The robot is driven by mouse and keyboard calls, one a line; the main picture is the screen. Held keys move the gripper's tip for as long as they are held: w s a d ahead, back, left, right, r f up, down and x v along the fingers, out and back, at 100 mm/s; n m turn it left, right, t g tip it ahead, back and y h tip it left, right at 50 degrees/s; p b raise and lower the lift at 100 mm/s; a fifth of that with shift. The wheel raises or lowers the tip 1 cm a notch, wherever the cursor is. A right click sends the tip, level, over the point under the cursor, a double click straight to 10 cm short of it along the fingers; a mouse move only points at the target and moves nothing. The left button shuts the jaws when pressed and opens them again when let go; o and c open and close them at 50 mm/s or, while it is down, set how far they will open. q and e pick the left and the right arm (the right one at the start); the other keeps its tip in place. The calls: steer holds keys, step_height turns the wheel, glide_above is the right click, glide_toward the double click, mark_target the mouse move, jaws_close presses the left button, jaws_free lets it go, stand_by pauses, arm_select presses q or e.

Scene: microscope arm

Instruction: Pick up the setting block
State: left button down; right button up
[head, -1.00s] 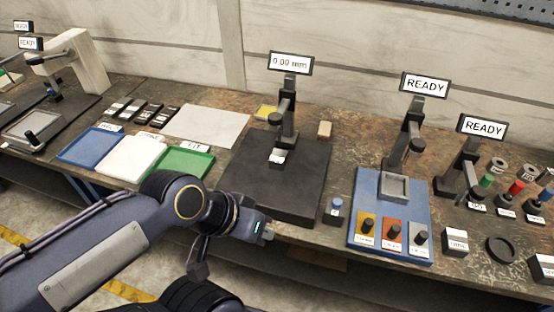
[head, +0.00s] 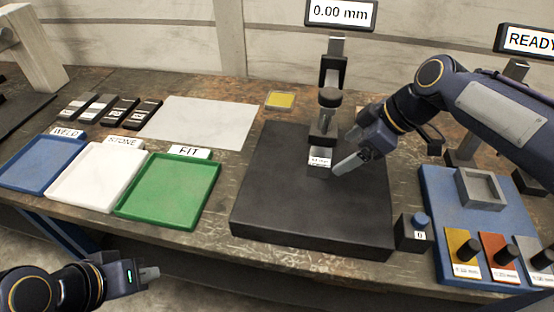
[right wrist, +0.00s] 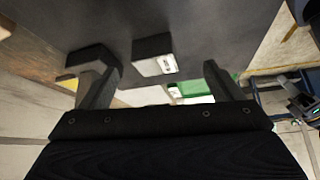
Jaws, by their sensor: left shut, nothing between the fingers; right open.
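A small dark block with a white label on one end, likely the setting block (head: 319,158), sits on the black plate (head: 290,215) below the gauge head. In the right wrist view the block (right wrist: 152,56) lies between the two spread fingers, with gaps on both sides; I cannot tell how far beyond the tips it is. My right gripper (head: 345,163) is open and empty, just right of the block in the head view. My left gripper (head: 150,273) is shut and empty at the lower left, in front of the bench.
The gauge stand (head: 330,100) rises behind the block, with a 0.00 mm display (head: 340,13). Blue, white and green trays (head: 170,190) lie to the left. A button box (head: 414,233) and a blue fixture (head: 440,205) stand to the right.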

mark_target(326, 157)
steer(key=x, duration=0.3)
steer(key=w+x, duration=0.1)
steer(key=x, duration=0.3)
steer(key=shift+w+a, duration=0.1)
steer(key=shift+a, duration=0.2)
steer(key=shift+c, duration=0.5)
steer(key=c, duration=1.7)
steer(key=shift+w+r, duration=0.1)
jaws_close()
